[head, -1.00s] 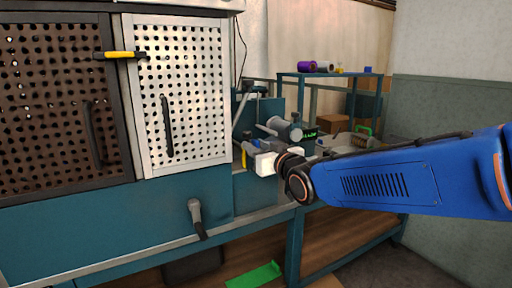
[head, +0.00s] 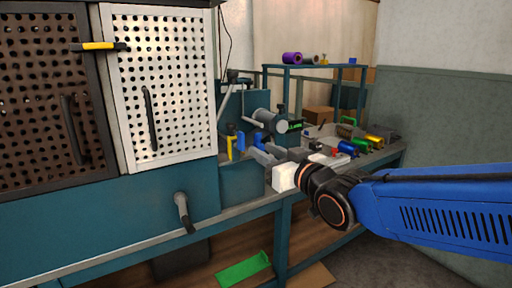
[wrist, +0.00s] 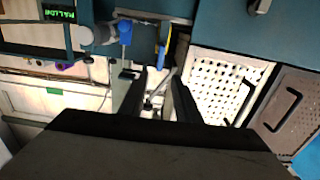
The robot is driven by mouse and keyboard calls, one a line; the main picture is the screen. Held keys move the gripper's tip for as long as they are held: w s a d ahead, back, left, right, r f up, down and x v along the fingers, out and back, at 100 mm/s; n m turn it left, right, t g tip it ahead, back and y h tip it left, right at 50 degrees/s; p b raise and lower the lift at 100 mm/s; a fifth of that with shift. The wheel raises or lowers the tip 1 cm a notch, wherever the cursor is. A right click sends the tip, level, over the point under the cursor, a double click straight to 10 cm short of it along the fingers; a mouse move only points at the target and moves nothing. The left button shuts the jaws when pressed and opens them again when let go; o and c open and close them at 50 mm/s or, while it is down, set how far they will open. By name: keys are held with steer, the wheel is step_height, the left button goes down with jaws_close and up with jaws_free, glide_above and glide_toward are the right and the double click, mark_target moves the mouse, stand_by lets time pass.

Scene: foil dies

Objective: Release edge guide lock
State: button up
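The machine's edge-guide area is at the bench end beside the perforated doors. A blue lever (head: 259,139) and a yellow lever (head: 229,148) stand there; the wrist view shows the blue lever (wrist: 125,32) and the yellow lever (wrist: 162,54). I cannot tell for sure which part is the edge guide lock. My gripper (head: 262,153) is just in front of and right of these levers. In the wrist view my gripper (wrist: 155,94) has its two dark fingers spread apart, with nothing held. Both levers lie beyond the fingertips, apparently untouched.
A grey roller (head: 270,122) with a green-lit display (head: 295,127) sits behind my gripper. Coloured rolls (head: 373,140) lie on the bench to the right. A perforated white door (head: 165,90) stands left. A grey handle (head: 183,212) sticks out of the front panel.

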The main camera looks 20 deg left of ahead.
steer(key=shift+v, duration=2.4)
steer(key=d+f+m+h, duration=0.3)
steer(key=d+f+h, duration=0.25)
steer(key=d, duration=0.75)
steer(key=d+f+m+h, duration=0.2)
steer(key=d+f+h, duration=0.3)
steer(key=d, duration=0.8)
steer(key=s+d+f+m+g+h, duration=0.1)
steer(key=s+d+f+m+g, duration=0.1)
steer(key=s+d+f, duration=0.4)
steer(key=s+d+f+m+g+h, duration=0.2)
steer(key=s+d+f, duration=0.4)
steer(key=s+d, duration=0.4)
steer(key=s+m+g, duration=0.1)
steer(key=s+g, duration=0.1)
steer(key=shift+f+g, duration=0.3)
steer(key=shift+g, duration=0.1)
steer(key=shift+d, duration=0.1)
steer(key=shift+c, duration=0.6)
